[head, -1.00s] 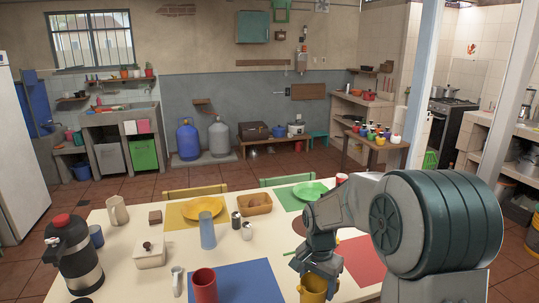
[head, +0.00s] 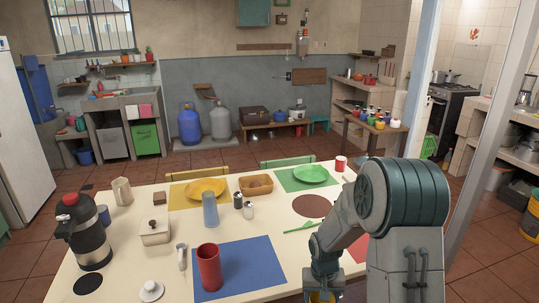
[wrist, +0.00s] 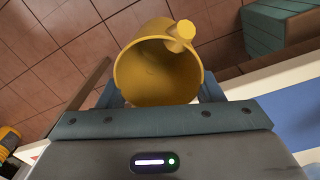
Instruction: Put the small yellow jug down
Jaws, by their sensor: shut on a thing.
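The small yellow jug (wrist: 150,75) fills the middle of the wrist view, its open mouth facing the camera and its handle stub at upper right. My gripper (wrist: 160,95) is shut on it, with a finger on each side. In the head view my gripper (head: 322,285) is at the bottom edge, by the near side of the cream table (head: 150,270). Only a sliver of the jug (head: 319,297) shows there. In the wrist view floor tiles lie behind the jug, and the table edge is at right. The jug's base is hidden.
A blue mat (head: 245,272) bears a red cup (head: 209,268) left of my gripper. A red mat (head: 357,247) is partly behind my arm. Bare tabletop shows around the utensil.

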